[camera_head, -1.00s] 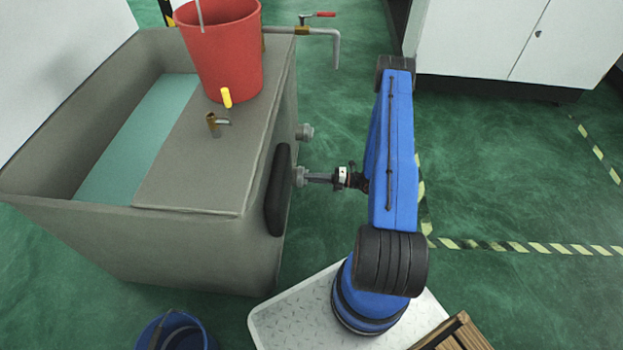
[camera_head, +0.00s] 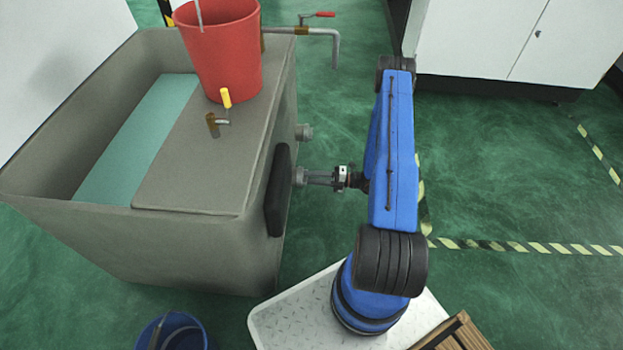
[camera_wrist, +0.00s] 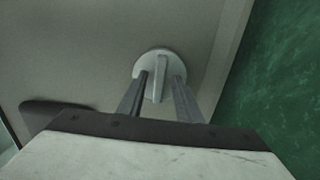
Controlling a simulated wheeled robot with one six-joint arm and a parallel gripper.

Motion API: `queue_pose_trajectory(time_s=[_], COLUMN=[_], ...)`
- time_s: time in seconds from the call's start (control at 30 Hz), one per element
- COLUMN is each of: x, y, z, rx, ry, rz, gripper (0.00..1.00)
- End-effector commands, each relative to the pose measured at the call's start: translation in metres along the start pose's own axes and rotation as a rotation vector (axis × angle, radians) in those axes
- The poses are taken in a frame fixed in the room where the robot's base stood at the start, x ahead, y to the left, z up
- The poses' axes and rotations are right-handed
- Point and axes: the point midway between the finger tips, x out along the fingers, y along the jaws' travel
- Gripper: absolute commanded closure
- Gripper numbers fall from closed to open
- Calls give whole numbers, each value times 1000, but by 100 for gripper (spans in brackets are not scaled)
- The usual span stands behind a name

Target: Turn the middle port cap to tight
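The tank (camera_head: 180,255) has round grey port caps on its right side. One cap (camera_head: 300,176) faces my gripper (camera_head: 318,177), and it also shows in the wrist view (camera_wrist: 150,62) as a pale disc with a raised straight rib. I cannot tell from these views alone whether it is the middle one. Another cap (camera_head: 304,132) sits farther back on the same side. In the wrist view my gripper's two fingers (camera_wrist: 161,82) stand either side of the rib, with a visible gap to it. The gripper is open, its tips close to the cap.
A black pad (camera_head: 279,190) is on the tank wall just beside the cap. A red bucket (camera_head: 220,55) stands on the tank's cover. A pipe with a red-handled valve (camera_head: 318,31) sticks out at the back.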

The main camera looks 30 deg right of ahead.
Motion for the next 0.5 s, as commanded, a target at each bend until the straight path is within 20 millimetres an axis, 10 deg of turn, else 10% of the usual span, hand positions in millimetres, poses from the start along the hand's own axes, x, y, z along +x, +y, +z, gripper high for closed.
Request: queue_pose_trajectory(time_s=[0.5], x=[-23], y=[0], z=[0], rx=[0], ry=[-1], rz=[1], gripper=[69])
